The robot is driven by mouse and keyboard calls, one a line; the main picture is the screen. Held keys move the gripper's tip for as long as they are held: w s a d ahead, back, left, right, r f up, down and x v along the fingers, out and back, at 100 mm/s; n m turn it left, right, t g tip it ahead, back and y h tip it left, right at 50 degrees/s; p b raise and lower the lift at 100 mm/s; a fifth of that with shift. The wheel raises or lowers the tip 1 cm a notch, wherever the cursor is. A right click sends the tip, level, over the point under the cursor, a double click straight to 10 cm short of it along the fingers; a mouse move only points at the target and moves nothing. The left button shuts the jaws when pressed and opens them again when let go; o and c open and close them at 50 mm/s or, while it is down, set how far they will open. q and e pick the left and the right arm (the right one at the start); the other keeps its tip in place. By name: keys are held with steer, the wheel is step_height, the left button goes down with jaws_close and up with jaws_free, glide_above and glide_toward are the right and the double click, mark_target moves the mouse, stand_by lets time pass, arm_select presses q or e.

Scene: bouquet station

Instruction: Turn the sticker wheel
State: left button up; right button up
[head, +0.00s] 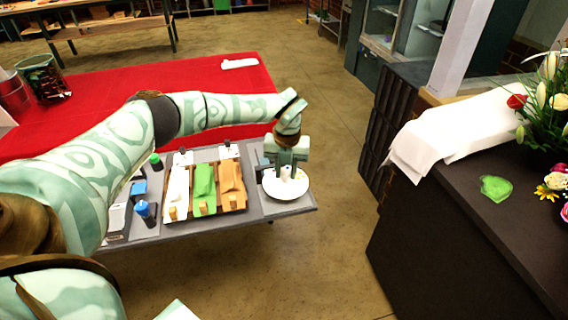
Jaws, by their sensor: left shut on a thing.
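The sticker wheel (296,193) is a white round disc with small dark marks, lying flat at the right end of the grey work table. My left gripper (287,170) points down over the middle of the wheel and is shut on its upright white middle part. The gripper hides part of the far side of the wheel. My right gripper is not in the head view.
Left of the wheel, a tray (207,214) holds white, green and orange folded pieces. Blue-topped and green-topped containers stand farther left. A red-covered table (240,72) lies behind. A dark counter (470,260) with flowers and white cloth is at right, with open floor between.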

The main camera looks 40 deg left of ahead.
arm_select(q)
steer(key=m+p, duration=0.1)
steer(key=m, duration=0.2)
steer(key=shift+r+p, duration=0.25)
steer(key=shift+p, duration=0.1)
steer(key=m+p, duration=0.1)
steer(key=m, duration=0.1)
steer(key=shift+m, duration=0.3)
steer(key=m+p, duration=0.1)
steer(key=m, duration=0.2)
steer(key=shift+f, duration=0.1)
steer(key=shift+m+p, duration=0.5)
steer(key=shift+m, duration=1.2)
steer(key=o, duration=1)
steer(key=shift+f, duration=0.1)
